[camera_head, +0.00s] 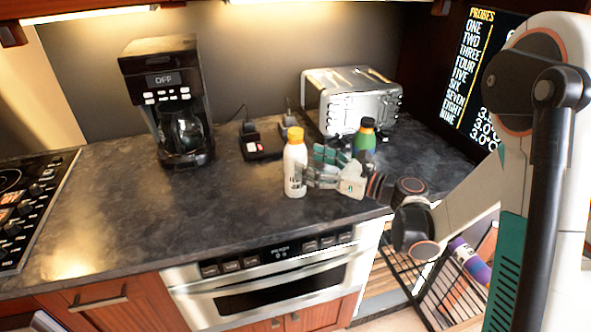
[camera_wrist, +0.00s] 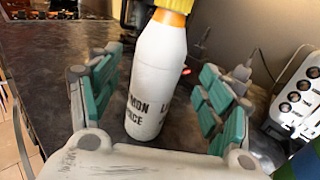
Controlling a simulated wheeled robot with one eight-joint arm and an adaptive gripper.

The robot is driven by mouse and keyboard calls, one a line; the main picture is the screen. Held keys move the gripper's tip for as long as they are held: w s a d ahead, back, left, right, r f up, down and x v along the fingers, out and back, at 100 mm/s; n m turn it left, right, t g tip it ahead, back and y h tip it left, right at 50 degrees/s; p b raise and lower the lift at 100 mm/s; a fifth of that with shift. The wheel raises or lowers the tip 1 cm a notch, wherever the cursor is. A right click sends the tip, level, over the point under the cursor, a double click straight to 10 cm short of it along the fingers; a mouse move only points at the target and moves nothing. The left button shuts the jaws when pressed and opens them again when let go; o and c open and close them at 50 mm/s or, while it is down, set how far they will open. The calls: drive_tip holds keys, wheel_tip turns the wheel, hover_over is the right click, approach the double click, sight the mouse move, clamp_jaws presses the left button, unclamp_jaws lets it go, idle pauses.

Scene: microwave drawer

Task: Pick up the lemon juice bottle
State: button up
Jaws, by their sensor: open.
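The lemon juice bottle (camera_head: 295,165) is white with a yellow cap and stands upright on the dark countertop. In the wrist view the bottle (camera_wrist: 156,85) shows printed lettering that partly reads lemon juice, and its cap is cut off at the top edge. My gripper (camera_head: 318,172) is just right of the bottle in the head view, low over the counter. In the wrist view my gripper (camera_wrist: 155,85) is open, with one green-padded finger on each side of the bottle. Gaps show between the pads and the bottle.
A green bottle with an orange-banded dark cap (camera_head: 365,138) stands behind my gripper. A silver toaster (camera_head: 350,98) is at the back right, and a black coffee maker (camera_head: 170,105) at the back left. A black device with cords (camera_head: 262,143) lies behind the bottle. The counter's left middle (camera_head: 120,220) is clear.

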sight(295, 160)
drive_tip(key=b+x, duration=0.1)
drive_tip(key=x, duration=0.1)
drive_tip(key=f+b+x, duration=0.1)
drive_tip(key=x, duration=0.2)
drive_tip(key=shift+a+f, duration=0.1)
drive_tip(key=shift+a, duration=0.05)
drive_tip(key=c, duration=1.5)
wheel_tip(295, 160, up, 20)
drive_tip(key=p, duration=0.7)
drive_tip(key=shift+p, duration=0.35)
